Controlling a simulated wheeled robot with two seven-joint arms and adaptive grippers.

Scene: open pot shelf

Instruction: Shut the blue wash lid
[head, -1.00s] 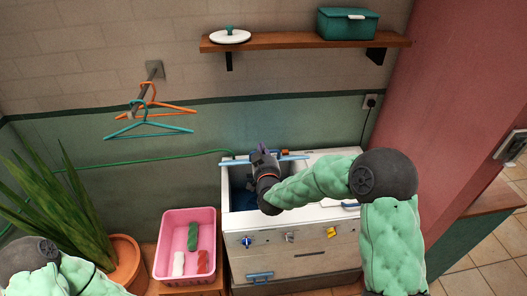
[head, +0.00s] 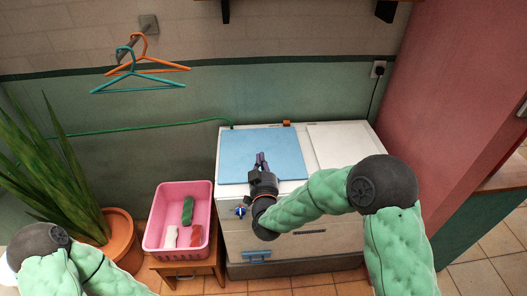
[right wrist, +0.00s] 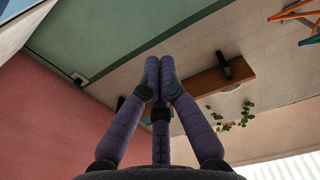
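The blue wash lid (head: 245,148) lies flat over the left half of the white washing machine (head: 213,215), covering the wash opening. My right gripper (head: 261,158) is over the lid's front part, with its fingers pointing away toward the wall. Whether it touches the lid I cannot tell. In the right wrist view the fingers (right wrist: 160,75) are closed together with nothing between them. My left arm shows at the lower left of the head view, but its gripper is out of view.
A white lid (head: 345,145) covers the machine's right half. A pink basket (head: 153,243) with several cloths stands on a wooden stool to the left. Beyond it is a potted plant (head: 122,240). Hangers (head: 140,85) hang on the wall, and a green hose (head: 130,134) runs along it.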

